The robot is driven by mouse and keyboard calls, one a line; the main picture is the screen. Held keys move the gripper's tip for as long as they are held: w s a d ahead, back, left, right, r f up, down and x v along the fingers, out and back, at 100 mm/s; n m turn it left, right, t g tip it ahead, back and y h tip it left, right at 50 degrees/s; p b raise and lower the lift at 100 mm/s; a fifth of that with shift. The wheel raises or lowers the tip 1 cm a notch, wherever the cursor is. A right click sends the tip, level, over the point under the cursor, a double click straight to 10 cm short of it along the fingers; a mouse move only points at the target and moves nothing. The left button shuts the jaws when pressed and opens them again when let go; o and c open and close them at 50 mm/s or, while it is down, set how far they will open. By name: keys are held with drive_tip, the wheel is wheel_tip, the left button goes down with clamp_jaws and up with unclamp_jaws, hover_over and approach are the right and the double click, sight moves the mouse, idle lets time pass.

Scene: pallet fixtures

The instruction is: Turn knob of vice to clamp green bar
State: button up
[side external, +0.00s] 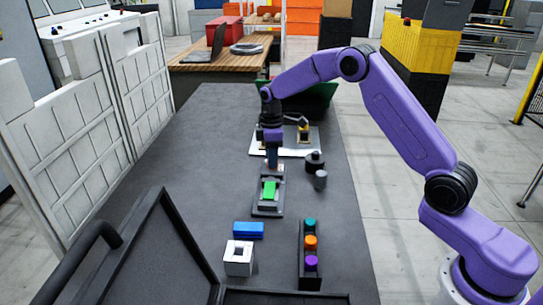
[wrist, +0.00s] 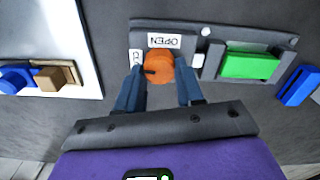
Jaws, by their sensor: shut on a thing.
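The vice (side external: 267,208) is a dark grey fixture on the table, and it also shows in the wrist view (wrist: 208,72). The green bar (side external: 269,190) lies in its slot, seen in the wrist view (wrist: 250,65) to the right of the knob. The orange knob (wrist: 159,66) is at the vice's end, beside a white label reading "OPEN" and a second, partly hidden label. My gripper (wrist: 160,80) points down with its two blue fingers on either side of the knob, shut on it. In the side view my gripper (side external: 272,163) hides the knob.
A blue block (side external: 248,230), a white block with a square hole (side external: 239,265) and a black rack (side external: 310,280) of coloured round pieces stand nearer the camera. Dark and grey cylinders (side external: 320,180) stand right of the vice. A white plate (wrist: 60,30) with blocks lies beyond.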

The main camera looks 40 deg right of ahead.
drive_tip(key=shift+r, duration=0.1)
idle(0.4)
drive_tip(key=o, duration=1)
drive_tip(key=shift+o, duration=0.2)
wheel_tip(320, 180, up, 17)
drive_tip(key=shift+r, duration=0.2)
